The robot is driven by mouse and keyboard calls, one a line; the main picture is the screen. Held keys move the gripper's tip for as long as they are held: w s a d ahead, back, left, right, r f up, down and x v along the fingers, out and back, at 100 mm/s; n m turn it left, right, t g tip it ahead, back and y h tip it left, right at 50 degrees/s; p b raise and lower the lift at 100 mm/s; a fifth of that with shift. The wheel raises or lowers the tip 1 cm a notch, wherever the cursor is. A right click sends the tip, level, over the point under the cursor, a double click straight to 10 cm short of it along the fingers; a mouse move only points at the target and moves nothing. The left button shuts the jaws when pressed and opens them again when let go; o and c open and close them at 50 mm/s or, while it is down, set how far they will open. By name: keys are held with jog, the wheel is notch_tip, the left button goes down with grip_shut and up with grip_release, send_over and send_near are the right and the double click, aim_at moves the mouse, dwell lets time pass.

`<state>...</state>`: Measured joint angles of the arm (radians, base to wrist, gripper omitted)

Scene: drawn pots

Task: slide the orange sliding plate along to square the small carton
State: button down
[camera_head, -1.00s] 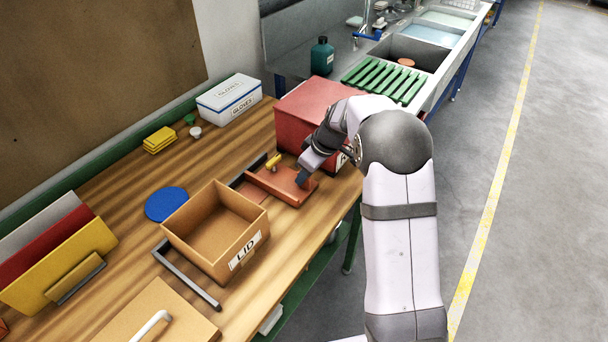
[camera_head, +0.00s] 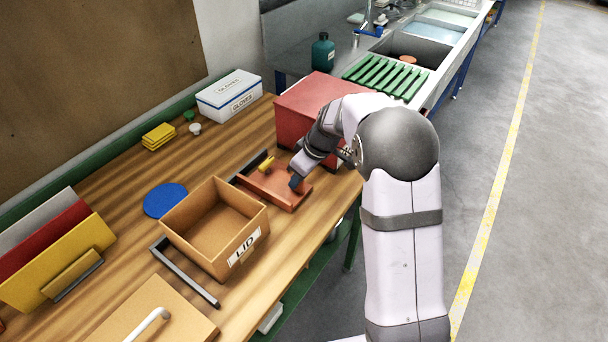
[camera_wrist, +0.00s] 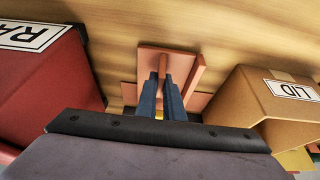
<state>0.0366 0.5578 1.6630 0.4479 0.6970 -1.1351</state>
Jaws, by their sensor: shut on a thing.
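The orange sliding plate (camera_head: 268,188) lies on the bench between the red box and the small carton. In the wrist view the plate (camera_wrist: 150,58) has an upright fin (camera_wrist: 163,66) between my fingertips. My gripper (camera_head: 296,182) is shut on the plate at that fin; its blue fingers (camera_wrist: 160,95) show from above. The small carton (camera_head: 200,250) is an open brown box labelled LID, left of the plate, and it also shows at the right of the wrist view (camera_wrist: 262,100). Plate and carton are close together; I cannot tell whether they touch.
A dark angled stop (camera_head: 187,276) lies along the carton's left side. The red box (camera_head: 300,105) stands close behind the plate. A blue disc (camera_head: 165,201) lies behind the carton.

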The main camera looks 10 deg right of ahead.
jog(key=s+a+b, duration=0.1)
jog(key=s+a, duration=0.2)
jog(key=s+a+b, duration=0.1)
jog(key=s+a, duration=0.3)
jog(key=shift+s+a+r, duration=0.1)
jog(key=shift+s+a, duration=0.1)
jog(key=shift+a, duration=0.1)
jog(key=c, duration=1.9)
grip_release()
jog(key=shift+o, duration=0.2)
jog(key=shift+d, duration=0.1)
jog(key=b+v, duration=0.1)
jog(key=v, duration=0.6)
jog(key=shift+b, duration=0.35)
jog(key=shift+r, duration=0.1)
